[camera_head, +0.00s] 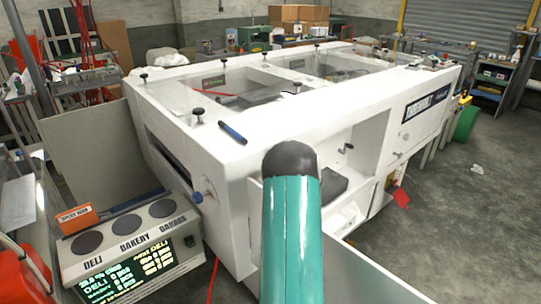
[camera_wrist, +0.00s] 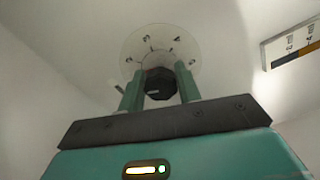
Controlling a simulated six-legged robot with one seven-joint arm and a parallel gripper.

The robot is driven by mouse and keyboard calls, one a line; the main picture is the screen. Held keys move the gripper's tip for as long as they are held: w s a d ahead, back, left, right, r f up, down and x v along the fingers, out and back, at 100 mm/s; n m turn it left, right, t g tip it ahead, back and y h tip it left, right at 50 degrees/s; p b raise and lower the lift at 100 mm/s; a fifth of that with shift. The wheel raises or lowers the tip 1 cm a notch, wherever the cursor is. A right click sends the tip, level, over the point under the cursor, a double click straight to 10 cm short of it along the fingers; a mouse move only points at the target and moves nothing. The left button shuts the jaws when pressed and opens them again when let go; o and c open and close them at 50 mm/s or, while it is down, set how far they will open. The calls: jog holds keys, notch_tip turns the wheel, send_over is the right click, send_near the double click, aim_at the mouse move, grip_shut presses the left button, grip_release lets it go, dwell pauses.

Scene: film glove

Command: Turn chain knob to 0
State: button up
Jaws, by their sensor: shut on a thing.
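In the wrist view, a dark, faceted knob (camera_wrist: 160,86) sits at the centre of a pale round dial (camera_wrist: 155,48) with marks and numbers around it. The dial is on a white panel. My gripper (camera_wrist: 158,76) has its two green fingers on either side of the knob, shut on it. The numbers are too small to read surely, and I cannot tell which one the knob points to. In the head view my teal arm covers part of the white machine (camera_head: 225,155); the gripper and the held knob are hidden there.
A label plate (camera_wrist: 292,45) is on the panel at the right of the wrist view. In the head view, a control box (camera_head: 130,250) with black round buttons and a display stands at lower left. A blue pen-like item (camera_head: 232,132) lies on the machine. Grey floor (camera_head: 460,220) is open at right.

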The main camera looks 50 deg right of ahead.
jog(key=shift+n, duration=1.9)
jog(key=o, duration=1)
jog(key=shift+c, duration=0.2)
jog(key=v, duration=1.4)
